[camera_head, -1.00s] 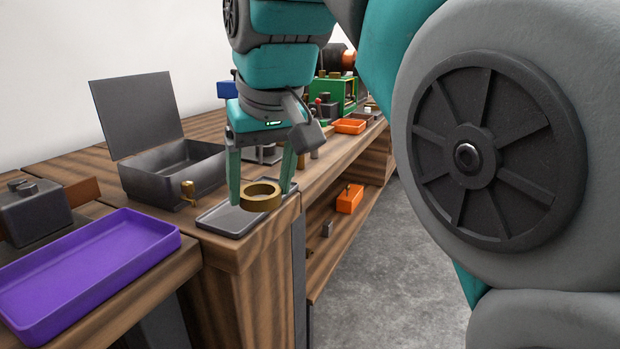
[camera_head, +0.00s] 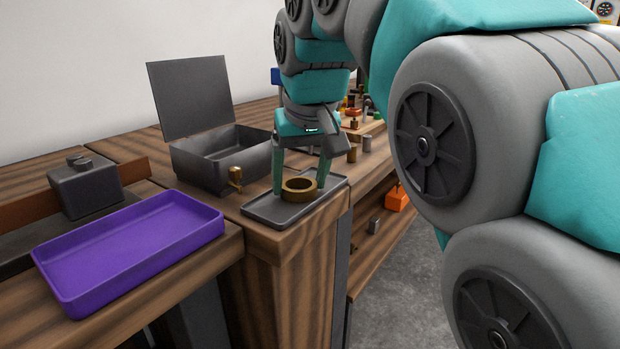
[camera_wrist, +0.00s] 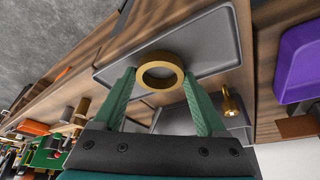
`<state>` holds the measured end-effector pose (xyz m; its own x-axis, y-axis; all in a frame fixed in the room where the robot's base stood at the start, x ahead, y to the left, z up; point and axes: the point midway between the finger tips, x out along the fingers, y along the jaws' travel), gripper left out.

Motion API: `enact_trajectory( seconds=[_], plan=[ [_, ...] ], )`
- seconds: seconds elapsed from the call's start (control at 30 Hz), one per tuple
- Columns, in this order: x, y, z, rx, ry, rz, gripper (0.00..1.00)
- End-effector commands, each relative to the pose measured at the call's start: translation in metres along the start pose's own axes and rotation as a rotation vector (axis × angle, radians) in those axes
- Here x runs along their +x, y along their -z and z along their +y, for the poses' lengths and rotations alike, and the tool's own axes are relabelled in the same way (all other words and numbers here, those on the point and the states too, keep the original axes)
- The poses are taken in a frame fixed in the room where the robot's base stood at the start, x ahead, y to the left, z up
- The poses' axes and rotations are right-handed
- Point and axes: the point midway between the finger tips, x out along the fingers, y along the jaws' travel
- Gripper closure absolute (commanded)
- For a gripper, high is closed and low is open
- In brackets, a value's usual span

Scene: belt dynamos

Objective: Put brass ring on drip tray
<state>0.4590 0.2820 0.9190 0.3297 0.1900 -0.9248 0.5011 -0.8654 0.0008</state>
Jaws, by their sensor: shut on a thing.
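The brass ring (camera_head: 299,189) is between the two green fingers of my gripper (camera_head: 299,186), which is shut on it. In the wrist view the ring (camera_wrist: 160,71) sits between the fingertips of my gripper (camera_wrist: 161,76). The drip tray (camera_head: 262,212) is a shallow dark grey tray on the wooden bench corner. The ring is over the tray, low and near its surface; I cannot tell whether it touches. The tray also shows behind the ring in the wrist view (camera_wrist: 205,40).
A purple tray (camera_head: 130,250) lies on the bench at the left. An open dark box (camera_head: 215,160) stands behind the drip tray, with a small brass tap (camera_head: 235,176) at its front. A grey block (camera_head: 85,187) sits behind the purple tray.

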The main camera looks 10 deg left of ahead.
Motion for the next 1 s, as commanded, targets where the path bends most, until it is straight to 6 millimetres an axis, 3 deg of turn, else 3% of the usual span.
enact_trajectory(
  seconds=[0.1,0.13,0.33,0.7,1.0],
  plan=[
    [0.003,-0.001,0.000,0.000,0.000,0.001,0.90],
    [0.002,-0.001,0.000,0.000,0.000,0.001,0.22],
    [0.002,-0.001,0.000,0.000,0.000,0.001,0.00],
    [-0.004,0.001,0.000,0.000,0.000,0.002,0.00],
    [-0.039,0.002,0.000,0.000,0.000,0.007,0.00]
  ],
)
